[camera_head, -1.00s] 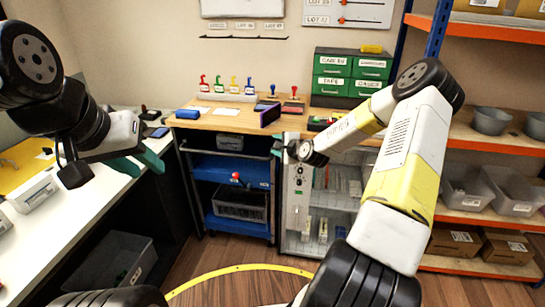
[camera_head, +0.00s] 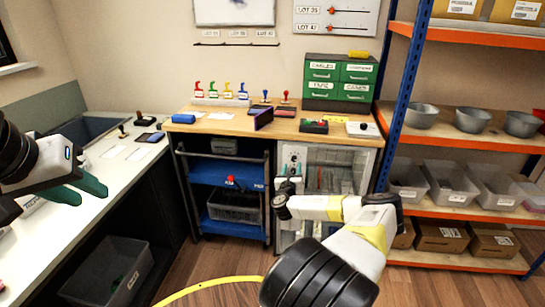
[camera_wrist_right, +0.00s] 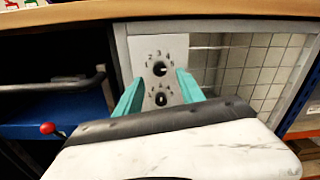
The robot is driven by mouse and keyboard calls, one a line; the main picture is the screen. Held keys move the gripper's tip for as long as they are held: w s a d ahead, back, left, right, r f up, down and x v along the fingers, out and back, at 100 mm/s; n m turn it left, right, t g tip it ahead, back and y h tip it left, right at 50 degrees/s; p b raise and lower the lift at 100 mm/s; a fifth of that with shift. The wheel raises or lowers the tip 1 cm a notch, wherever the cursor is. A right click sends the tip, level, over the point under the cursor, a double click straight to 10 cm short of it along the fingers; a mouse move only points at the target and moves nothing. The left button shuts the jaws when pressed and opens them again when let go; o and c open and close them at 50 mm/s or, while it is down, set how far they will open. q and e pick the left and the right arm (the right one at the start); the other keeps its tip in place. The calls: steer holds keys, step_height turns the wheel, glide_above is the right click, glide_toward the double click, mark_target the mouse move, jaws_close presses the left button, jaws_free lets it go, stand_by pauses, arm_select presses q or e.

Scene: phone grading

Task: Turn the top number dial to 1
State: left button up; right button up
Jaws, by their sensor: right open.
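The control panel (camera_wrist_right: 150,48) is a light plate on the front of the glass-doored cabinet, left of its door. The top number dial (camera_wrist_right: 159,69) is a small dark knob with numbers around it; a lower dial (camera_wrist_right: 161,99) sits below it. The panel also shows in the head view (camera_head: 293,152). My right gripper (camera_wrist_right: 159,90) is open, its teal fingers pointing at the panel on either side of the dials, with no visible grip on either. Whether the fingertips touch the panel is unclear. My left gripper (camera_head: 80,190) is open and empty over the white counter at left.
The wooden bench top (camera_wrist_right: 210,8) overhangs the panel. A blue cart with a red knob (camera_wrist_right: 47,128) stands left of the cabinet. An orange shelf rack (camera_head: 450,135) with grey bins stands at right. Stamps and green drawers (camera_head: 340,83) are on the bench.

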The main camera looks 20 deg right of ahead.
mark_target(294, 160)
steer(key=x, duration=0.5)
steer(key=shift+c, duration=0.3)
jaws_close()
